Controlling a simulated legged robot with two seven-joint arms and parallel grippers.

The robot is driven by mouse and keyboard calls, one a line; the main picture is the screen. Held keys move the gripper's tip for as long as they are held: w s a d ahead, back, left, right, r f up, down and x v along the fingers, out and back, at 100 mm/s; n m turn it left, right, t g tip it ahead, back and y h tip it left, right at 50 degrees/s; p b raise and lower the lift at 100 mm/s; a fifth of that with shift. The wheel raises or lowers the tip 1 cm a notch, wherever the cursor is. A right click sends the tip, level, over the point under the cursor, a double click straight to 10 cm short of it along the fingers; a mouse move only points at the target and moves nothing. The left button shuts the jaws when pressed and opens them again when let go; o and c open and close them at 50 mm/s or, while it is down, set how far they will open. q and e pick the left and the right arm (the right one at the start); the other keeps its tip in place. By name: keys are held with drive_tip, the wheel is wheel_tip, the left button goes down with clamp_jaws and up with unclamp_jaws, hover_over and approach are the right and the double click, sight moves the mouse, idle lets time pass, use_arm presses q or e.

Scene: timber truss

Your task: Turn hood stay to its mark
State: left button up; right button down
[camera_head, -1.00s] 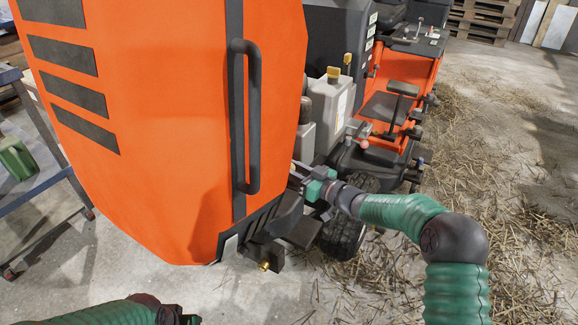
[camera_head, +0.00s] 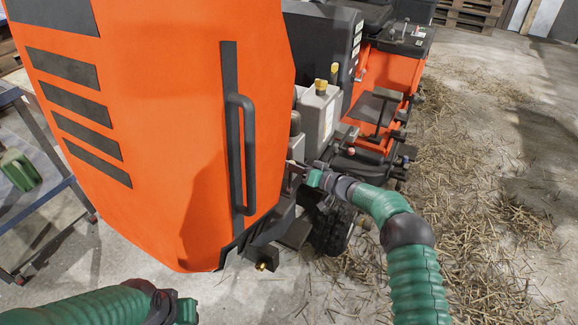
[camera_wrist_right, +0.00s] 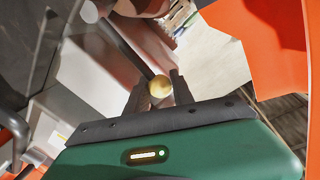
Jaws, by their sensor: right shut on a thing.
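The orange hood (camera_head: 160,130) stands raised at the left of the head view, with a black handle (camera_head: 241,155) along its edge. My right gripper (camera_head: 296,172) reaches in behind the hood's right edge; its fingertips are mostly hidden there. In the right wrist view, my right gripper (camera_wrist_right: 160,88) is shut on a pale yellow round knob (camera_wrist_right: 160,86) at the end of a dark bar, which seems to be the hood stay (camera_wrist_right: 127,48). No mark can be made out. My left gripper (camera_head: 186,312) is low in the head view, apart from the hood; its fingers are not clear.
The orange tractor body (camera_head: 382,75) and a grey tank with yellow caps (camera_head: 318,115) stand behind my right gripper. A tyre (camera_head: 330,230) is below it. A cart (camera_head: 60,165) with a green can (camera_head: 20,169) stands at left. Straw (camera_head: 480,170) covers the floor at right.

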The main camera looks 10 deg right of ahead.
drive_tip(key=shift+w+d+f, duration=0.1)
drive_tip(key=shift+f, duration=0.05)
drive_tip(key=c, duration=1.1)
unclamp_jaws()
drive_tip(key=shift+s+d, duration=0.2)
drive_tip(key=p+v, duration=0.6)
drive_tip(key=v, duration=1)
drive_tip(key=shift+p, duration=0.35)
drive_tip(key=shift+s+d, duration=0.1)
